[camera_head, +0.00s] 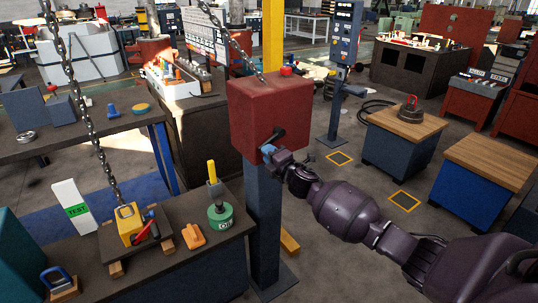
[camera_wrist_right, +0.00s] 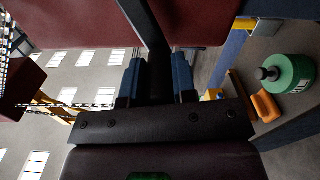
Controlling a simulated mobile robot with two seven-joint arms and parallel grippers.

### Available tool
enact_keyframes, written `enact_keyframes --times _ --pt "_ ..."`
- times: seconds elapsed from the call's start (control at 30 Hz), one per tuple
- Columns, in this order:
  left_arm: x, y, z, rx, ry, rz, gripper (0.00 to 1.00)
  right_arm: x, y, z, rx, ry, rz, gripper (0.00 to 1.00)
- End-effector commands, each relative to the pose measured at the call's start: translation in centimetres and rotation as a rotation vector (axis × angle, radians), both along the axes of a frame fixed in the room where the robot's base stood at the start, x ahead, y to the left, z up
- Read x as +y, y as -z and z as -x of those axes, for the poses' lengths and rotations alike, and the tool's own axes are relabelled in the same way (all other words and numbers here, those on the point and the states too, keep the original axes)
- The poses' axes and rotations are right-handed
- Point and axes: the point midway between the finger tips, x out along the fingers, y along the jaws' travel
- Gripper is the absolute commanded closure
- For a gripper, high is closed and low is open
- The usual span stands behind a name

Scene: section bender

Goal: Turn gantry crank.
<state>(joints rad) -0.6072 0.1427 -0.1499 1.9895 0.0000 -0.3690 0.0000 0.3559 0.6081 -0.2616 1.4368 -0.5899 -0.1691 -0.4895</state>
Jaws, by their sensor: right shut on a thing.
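The gantry crank (camera_head: 277,135) is a black handle on the front face of a red box (camera_head: 262,106). The box sits on top of a dark grey post (camera_head: 263,215). My right gripper (camera_head: 270,151) is at the crank, its arm reaching in from the lower right. In the right wrist view, the two blue fingers of my right gripper (camera_wrist_right: 157,82) are shut around the black crank handle (camera_wrist_right: 158,60), with the red box close behind. The fingers hide part of the handle. My left gripper is not in view.
Chains hang at the left, one reaching a yellow block (camera_head: 128,222) on a dark bench. The bench also holds an orange item (camera_head: 194,236) and a green round weight (camera_head: 220,217). Wood-topped blue cabinets (camera_head: 490,160) stand at the right. Open floor lies between post and cabinets.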

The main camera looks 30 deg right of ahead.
Motion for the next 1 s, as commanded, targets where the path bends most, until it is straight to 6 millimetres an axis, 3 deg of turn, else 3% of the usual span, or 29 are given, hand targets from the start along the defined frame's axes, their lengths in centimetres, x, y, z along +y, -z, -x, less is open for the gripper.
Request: enact_keyframes --times 0.27,0.3,0.43,0.77,1.0 --pt "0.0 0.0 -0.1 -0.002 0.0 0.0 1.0 0.0 0.2 0.1 0.003 0.0 -0.002 1.0" --pt "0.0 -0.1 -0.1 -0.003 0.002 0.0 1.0 0.0 0.2 0.1 0.003 0.0 -0.002 0.7" --pt "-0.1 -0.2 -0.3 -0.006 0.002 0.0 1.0 0.0 0.1 0.0 0.002 -0.001 -0.002 0.5" --pt "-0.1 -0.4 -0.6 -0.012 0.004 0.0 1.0 0.0 0.1 0.2 0.001 0.0 -0.002 0.49" --pt "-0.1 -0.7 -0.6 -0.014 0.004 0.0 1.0 -0.3 0.1 2.7 0.002 0.0 -0.001 0.49"
